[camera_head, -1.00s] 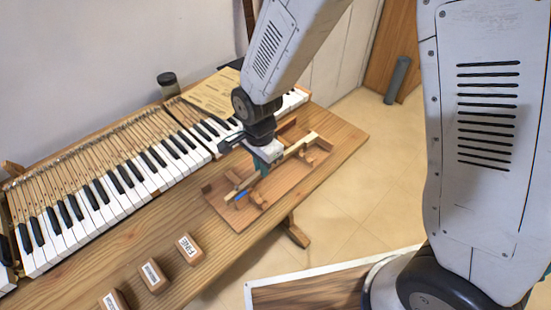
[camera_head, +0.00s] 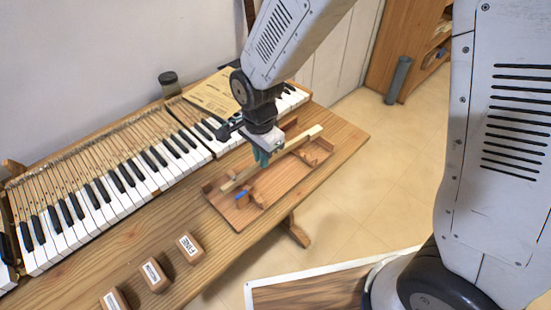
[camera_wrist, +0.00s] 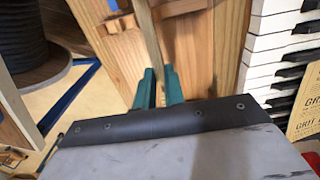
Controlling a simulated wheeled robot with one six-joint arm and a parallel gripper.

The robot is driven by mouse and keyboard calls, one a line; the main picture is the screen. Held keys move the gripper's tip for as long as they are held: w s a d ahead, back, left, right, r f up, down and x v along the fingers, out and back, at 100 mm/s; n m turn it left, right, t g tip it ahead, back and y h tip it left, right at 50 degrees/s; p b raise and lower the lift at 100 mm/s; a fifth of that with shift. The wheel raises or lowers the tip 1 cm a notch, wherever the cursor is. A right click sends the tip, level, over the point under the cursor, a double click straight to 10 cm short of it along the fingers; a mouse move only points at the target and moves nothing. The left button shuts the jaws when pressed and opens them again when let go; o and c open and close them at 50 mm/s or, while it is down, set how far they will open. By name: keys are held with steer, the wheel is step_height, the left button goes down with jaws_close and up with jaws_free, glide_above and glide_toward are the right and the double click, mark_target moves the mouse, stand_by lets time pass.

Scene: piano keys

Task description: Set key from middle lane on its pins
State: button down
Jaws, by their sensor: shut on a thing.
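My gripper (camera_head: 262,158) is shut on a long, pale wooden key (camera_head: 302,138), gripping it around its middle. The key is tilted in the picture and sits above the wooden tray (camera_head: 318,167), with its far end up to the right. In the wrist view the green fingertips (camera_wrist: 159,85) close on the key (camera_wrist: 150,38), which runs away from the camera. The piano keyboard (camera_head: 105,195) lies to the left with white and black keys in place. The pins for this key cannot be made out.
The tray holds low wooden dividers and a blue-marked piece (camera_head: 243,194). Several labelled blocks, one reading FINE (camera_head: 189,247), stand at the bench's front. A paper booklet (camera_head: 212,95) lies across the keyboard, near a dark jar (camera_head: 169,84). Bare bench (camera_head: 165,212) separates keyboard and blocks.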

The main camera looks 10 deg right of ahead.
steer(key=shift+r, duration=2.5)
